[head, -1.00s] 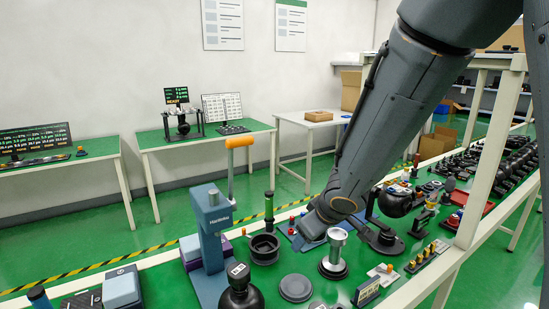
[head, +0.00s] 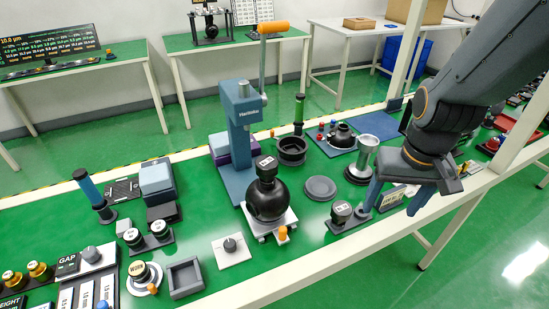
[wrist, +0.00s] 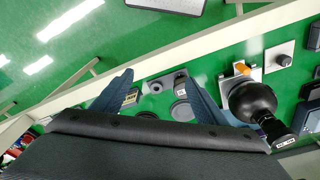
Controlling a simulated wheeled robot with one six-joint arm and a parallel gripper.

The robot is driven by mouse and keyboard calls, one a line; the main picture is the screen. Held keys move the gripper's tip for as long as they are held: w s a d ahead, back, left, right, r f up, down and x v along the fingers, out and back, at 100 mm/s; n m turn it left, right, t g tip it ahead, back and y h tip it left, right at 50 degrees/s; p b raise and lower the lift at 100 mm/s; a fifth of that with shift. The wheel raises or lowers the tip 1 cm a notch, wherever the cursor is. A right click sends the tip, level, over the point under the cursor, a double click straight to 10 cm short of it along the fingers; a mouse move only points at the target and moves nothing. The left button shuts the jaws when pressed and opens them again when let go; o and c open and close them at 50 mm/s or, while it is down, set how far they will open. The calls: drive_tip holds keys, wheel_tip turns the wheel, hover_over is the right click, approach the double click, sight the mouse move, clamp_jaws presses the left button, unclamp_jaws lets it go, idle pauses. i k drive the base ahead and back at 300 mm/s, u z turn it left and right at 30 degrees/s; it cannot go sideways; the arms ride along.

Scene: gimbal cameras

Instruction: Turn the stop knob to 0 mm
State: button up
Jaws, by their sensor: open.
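I read no "stop" or "mm" mark, so I cannot tell for sure which knob is the stop knob. A dark knob with a pale top label (head: 341,209) sits on a dark base near the bench's front edge. It also shows in the wrist view (wrist: 180,76), between and beyond my fingers. My gripper (head: 389,211) points down just right of it, open and empty, apart from the knob. In the wrist view both fingers of my gripper (wrist: 157,63) are spread wide. Another dark knob on a white plate (head: 231,244) lies further left.
A black ball unit (head: 266,198), a grey disc (head: 320,187) and a silver post (head: 366,152) stand close by. A blue-grey press (head: 238,135) rises behind. A pale rail (head: 300,268) runs along the front. A GAP panel (head: 78,264) is at far left.

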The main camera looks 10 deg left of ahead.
sight(229, 245)
drive_tip(key=k, duration=0.45)
drive_tip(key=u, duration=0.05)
drive_tip(key=i, duration=0.45)
drive_tip(key=u, duration=1.95)
drive_tip(key=k, duration=0.4)
drive_tip(key=z, duration=0.35)
drive_tip(key=i, duration=0.5)
